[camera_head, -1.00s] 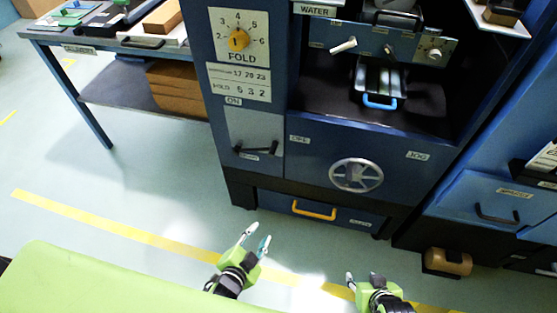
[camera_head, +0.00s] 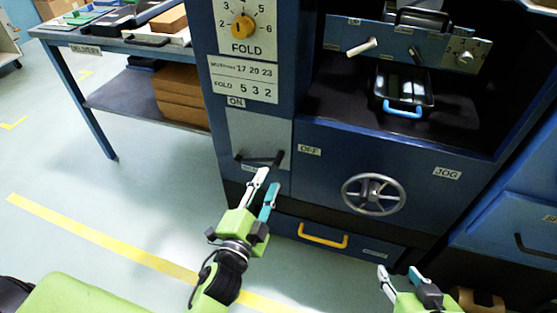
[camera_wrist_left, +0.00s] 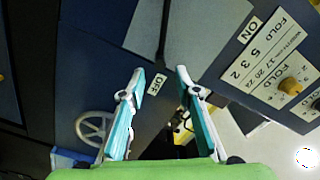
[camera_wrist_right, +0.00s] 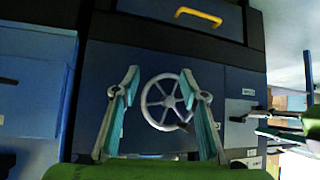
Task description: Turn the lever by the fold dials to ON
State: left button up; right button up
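The dark lever (camera_head: 262,160) is on a light grey plate (camera_head: 258,130) low on the blue machine. Its bar lies roughly level, its right end towards the OFF label (camera_head: 310,151). The ON label (camera_head: 236,102) is at the plate's top. The yellow fold dial (camera_head: 243,27) is above. My left gripper (camera_head: 269,180) is open and empty, its fingertips just below the lever in the head view; I cannot tell if they touch it. In the left wrist view the open fingers (camera_wrist_left: 160,72) face the plate (camera_wrist_left: 205,35). My right gripper (camera_head: 398,271) is open and empty at lower right.
A spoked handwheel (camera_head: 373,194) is right of the lever. A drawer with a yellow handle (camera_head: 323,236) is below. A delivery table (camera_head: 120,42) with boxes stands at left. The floor (camera_head: 60,180) in front of it is clear.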

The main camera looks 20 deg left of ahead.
aim_at(277, 161)
pick_arm(q)
jog(key=w, duration=0.8)
jog(key=shift+d+b, duration=0.15)
jog(key=shift+b, duration=0.2)
jog(key=shift+w, duration=0.55)
pick_arm(e)
jog(key=shift+w+a+r+t+y, duration=0.15)
jog(key=shift+w+a+r+t, duration=0.2)
jog(key=shift+w+r+t, duration=0.4)
jog(key=shift+w+a+r+t+y, duration=0.15)
jog(key=shift+w+a+r+t, duration=0.25)
jog(key=shift+w+r, duration=0.5)
jog(key=shift+d, duration=0.1)
pick_arm(q)
grip_shut()
pick_arm(e)
jog(key=shift+s, duration=0.1)
